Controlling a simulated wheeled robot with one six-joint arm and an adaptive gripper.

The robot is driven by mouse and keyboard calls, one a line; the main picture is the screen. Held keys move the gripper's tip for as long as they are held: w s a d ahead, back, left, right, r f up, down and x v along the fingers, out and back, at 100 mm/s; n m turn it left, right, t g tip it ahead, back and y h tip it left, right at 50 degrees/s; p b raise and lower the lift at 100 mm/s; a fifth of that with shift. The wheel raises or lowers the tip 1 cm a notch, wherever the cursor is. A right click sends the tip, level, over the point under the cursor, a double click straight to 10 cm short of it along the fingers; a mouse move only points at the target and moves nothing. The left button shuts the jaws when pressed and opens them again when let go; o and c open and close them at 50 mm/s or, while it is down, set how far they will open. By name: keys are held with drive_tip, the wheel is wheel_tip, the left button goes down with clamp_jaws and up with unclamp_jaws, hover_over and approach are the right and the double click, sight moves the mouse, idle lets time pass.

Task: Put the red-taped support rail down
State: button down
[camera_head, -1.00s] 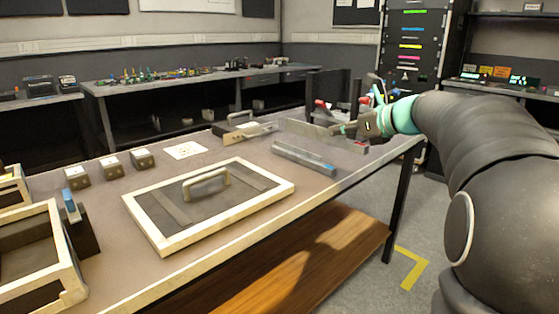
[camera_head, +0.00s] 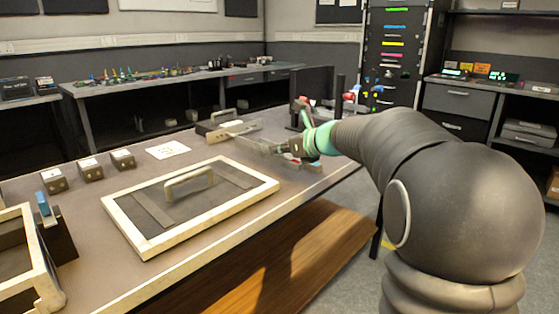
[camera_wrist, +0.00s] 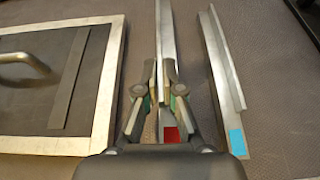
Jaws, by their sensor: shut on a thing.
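The red-taped support rail (camera_wrist: 166,40) is a long grey metal channel with a red tape patch at its near end. In the wrist view it runs away from me between the fingers of my gripper (camera_wrist: 161,88), which is shut on it. In the head view my gripper (camera_head: 292,149) is low over the table, and the rail (camera_head: 250,142) points left from it. I cannot tell whether the rail touches the table. A second rail with blue tape (camera_wrist: 222,70) lies to its right in the wrist view, apart from it. My gripper partly hides that rail in the head view.
A light-framed panel with a handle (camera_head: 150,247) lies left of the held rail on the table (camera_head: 90,205). Small blocks (camera_head: 89,170), a white marked card (camera_head: 168,150) and a handled tool (camera_head: 215,128) are also on the table. A frame (camera_head: 48,285) stands front left.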

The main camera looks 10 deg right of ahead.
sight(283, 158)
drive_tip(key=shift+f, duration=1.45)
drive_tip(key=shift+f, duration=0.15)
drive_tip(key=c, duration=1.3)
unclamp_jaws()
drive_tip(key=shift+s+d+r, duration=0.1)
drive_tip(key=shift+r, duration=0.1)
drive_tip(key=v, duration=1.1)
drive_tip(key=shift+s+d+r, duration=0.1)
drive_tip(key=shift+s, duration=0.2)
